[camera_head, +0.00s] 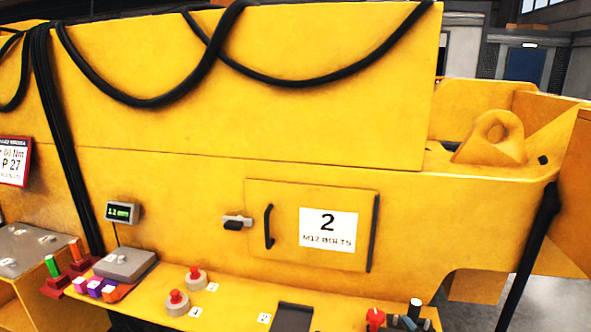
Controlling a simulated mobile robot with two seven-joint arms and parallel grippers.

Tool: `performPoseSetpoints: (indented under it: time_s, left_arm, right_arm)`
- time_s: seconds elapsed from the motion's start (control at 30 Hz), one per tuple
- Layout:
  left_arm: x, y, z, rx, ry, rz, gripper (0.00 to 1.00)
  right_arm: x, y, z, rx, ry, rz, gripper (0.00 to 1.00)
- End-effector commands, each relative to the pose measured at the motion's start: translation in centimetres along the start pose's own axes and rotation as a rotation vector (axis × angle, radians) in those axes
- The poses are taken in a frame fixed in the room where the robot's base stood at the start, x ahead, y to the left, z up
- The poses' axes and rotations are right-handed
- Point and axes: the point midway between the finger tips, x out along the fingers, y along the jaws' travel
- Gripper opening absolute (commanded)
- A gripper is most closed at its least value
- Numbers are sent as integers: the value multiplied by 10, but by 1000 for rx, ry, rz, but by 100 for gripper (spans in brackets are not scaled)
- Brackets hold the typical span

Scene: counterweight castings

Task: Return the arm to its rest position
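Neither of my grippers nor either arm shows in the head view, so whether they are at rest cannot be seen. A large yellow casting (250,110) fills most of the view. On its face is a door (285,200) with a black handle (268,227), a label reading "2 M12 BOLTS" (328,229) and a grey-and-black latch (236,222) at its left. The door lies flush and looks closed.
A yellow ledge (236,297) below carries a grey box (125,265), coloured blocks (95,288), two red-topped knobs (177,303) and a dark tray (292,318). Black cables (130,98) drape over the casting. A lifting eye (492,138) stands at right.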

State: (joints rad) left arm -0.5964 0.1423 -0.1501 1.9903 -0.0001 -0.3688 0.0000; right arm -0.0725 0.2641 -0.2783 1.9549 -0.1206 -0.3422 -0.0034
Motion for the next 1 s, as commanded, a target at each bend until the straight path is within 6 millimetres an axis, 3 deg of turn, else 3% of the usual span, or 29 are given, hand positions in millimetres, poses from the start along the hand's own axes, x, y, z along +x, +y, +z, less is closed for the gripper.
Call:
performPoseSetpoints:
  time_s: [0.03, 0.2, 0.4, 0.5, 0.7, 1.0]
  left_arm:
    - [0, 0, 0, 0, 0, 0, 43]
    - [0, 0, 0, 0, 0, 0, 43]
    - [-1, 0, 1, 0, -1, 0, 43]
    - [-1, 0, 2, -1, -4, -1, 43]
    - [-3, 0, 5, -1, -10, -2, 43]
    - [-3, 0, 5, -1, -10, -2, 43]
  right_arm:
    - [-18, -1, 25, 63, -63, 7, 72]
    - [-74, -4, 88, 217, -211, 46, 72]
    - [-147, -12, 151, 290, -374, 105, 72]
    - [-176, -20, 171, 311, -435, 117, 72]
    - [-204, -30, 188, 325, -493, 120, 72]
    - [-205, -30, 189, 325, -496, 120, 72]
